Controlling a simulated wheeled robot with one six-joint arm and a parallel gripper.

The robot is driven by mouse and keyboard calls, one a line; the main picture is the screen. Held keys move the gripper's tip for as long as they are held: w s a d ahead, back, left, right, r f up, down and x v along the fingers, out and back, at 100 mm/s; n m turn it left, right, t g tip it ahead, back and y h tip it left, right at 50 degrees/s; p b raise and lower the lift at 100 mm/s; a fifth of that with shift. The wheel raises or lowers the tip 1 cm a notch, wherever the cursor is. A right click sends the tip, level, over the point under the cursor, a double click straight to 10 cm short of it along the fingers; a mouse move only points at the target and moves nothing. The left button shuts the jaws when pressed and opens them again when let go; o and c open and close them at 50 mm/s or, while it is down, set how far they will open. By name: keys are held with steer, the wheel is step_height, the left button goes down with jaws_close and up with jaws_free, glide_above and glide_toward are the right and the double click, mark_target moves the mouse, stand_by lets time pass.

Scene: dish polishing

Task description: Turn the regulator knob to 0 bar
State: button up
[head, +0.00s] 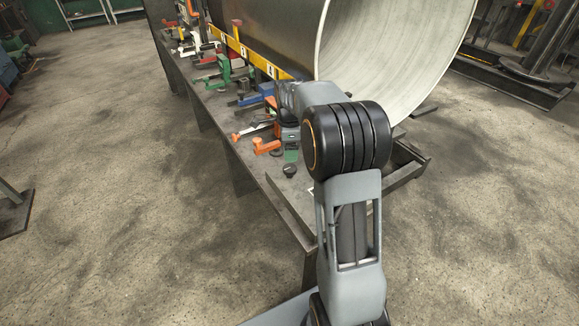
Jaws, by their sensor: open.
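My arm reaches up from the bottom of the head view and bends over the near end of the bench. My gripper (290,142) points down there among the tools. It is open, though its fingers are small and hard to make out. A small dark round knob-like piece (289,170) is just below it in the picture, near the bench's front edge. I cannot tell for sure whether this is the regulator knob, nor whether my gripper touches it. No dial or pressure reading can be made out.
A long dark bench (285,196) runs to the back left. Orange (266,147), green (224,70) and blue tools stand on it. A yellow numbered bar (254,57) runs behind them. A huge metal dish (390,45) stands behind the bench.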

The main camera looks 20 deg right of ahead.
mark_target(290, 167)
step_height(290, 167, down, 8)
steer(key=shift+f, duration=0.1)
stand_by(0.4)
steer(key=shift+c, duration=0.3)
steer(key=c, duration=0.9)
steer(key=shift+o, duration=0.2)
